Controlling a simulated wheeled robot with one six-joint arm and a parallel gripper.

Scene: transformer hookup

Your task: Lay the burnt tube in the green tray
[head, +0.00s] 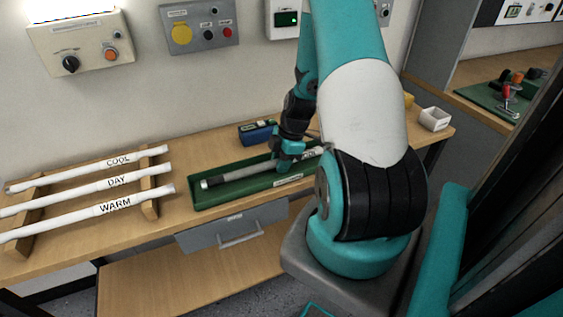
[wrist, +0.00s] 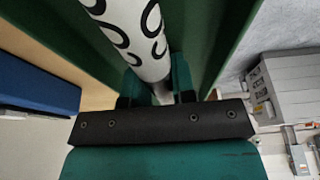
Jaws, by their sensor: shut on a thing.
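The burnt tube (head: 238,170) is a greyish white tube with a dark metal end cap at its left. It lies lengthwise within the green tray (head: 198,200), between the tray's long walls. My gripper (head: 286,160) is at the tray, shut on the tube right of its middle. In the wrist view the tube (wrist: 137,30) runs between the two fingers of my gripper (wrist: 158,90), with dark printing on its side. Green tray walls (wrist: 215,35) rise on both sides of it. Whether the tube touches the tray floor is hidden. My arm covers the tray's right end.
Tubes marked COOL (head: 118,160), DAY (head: 118,183) and WARM (head: 115,205) rest on a wooden rack (head: 149,196) at the left. A blue box (head: 257,133) stands behind the tray. A small white bin (head: 434,119) sits at the bench's right end. A grey drawer (head: 233,228) hangs below.

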